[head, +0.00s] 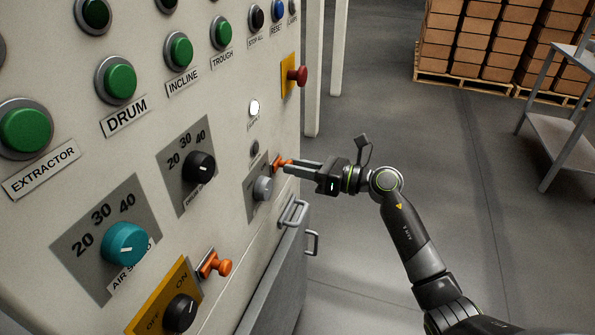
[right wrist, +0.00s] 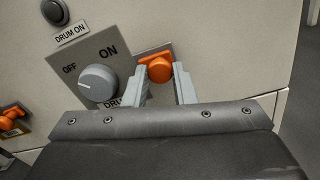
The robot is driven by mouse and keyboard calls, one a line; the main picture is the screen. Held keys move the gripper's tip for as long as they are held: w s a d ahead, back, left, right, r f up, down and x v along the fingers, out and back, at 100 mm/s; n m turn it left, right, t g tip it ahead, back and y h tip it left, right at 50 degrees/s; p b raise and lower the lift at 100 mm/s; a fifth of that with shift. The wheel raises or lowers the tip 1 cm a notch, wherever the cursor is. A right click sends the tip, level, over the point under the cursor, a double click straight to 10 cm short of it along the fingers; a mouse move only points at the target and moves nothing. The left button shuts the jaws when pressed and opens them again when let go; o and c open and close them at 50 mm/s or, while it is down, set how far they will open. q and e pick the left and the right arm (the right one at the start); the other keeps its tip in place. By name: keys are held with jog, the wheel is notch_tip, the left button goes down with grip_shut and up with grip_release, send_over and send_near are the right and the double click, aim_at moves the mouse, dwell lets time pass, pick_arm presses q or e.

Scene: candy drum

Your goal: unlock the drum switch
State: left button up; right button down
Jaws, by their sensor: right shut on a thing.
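The drum switch is a grey knob (right wrist: 99,83) on a grey plate marked OFF and ON, under a DRUM ON label, in the right wrist view. The mark on the knob is on its left side, towards OFF. In the head view the knob (head: 263,188) is left of my right gripper (head: 284,166). An orange lock piece (right wrist: 159,69) sits at the plate's right edge, against the panel. The fingers hide part of the lock and the lower label. My left gripper is not in view.
Another orange lock (head: 215,264) is by a black OFF/ON switch (head: 180,313), lower left. A red stop button (head: 299,76) sticks out above my right gripper. Grey handles (head: 293,213) stick out below. The floor to the right is open, with a grey rack (head: 560,110) beyond.

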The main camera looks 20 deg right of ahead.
jog(key=c, duration=1.5)
grip_release()
jog(key=shift+w+r, duration=0.1)
jog(key=shift+c, duration=0.2)
jog(key=o, duration=0.4)
jog(key=shift+w+d, duration=0.1)
jog(key=shift+d, duration=0.05)
jog(key=shift+c, duration=0.2)
pick_arm(q)
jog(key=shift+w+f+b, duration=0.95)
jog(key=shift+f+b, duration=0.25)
jog(key=shift+b, duration=0.7)
pick_arm(e)
jog(key=v, duration=1.7)
jog(key=shift+s, duration=0.25)
jog(key=shift+d, duration=0.15)
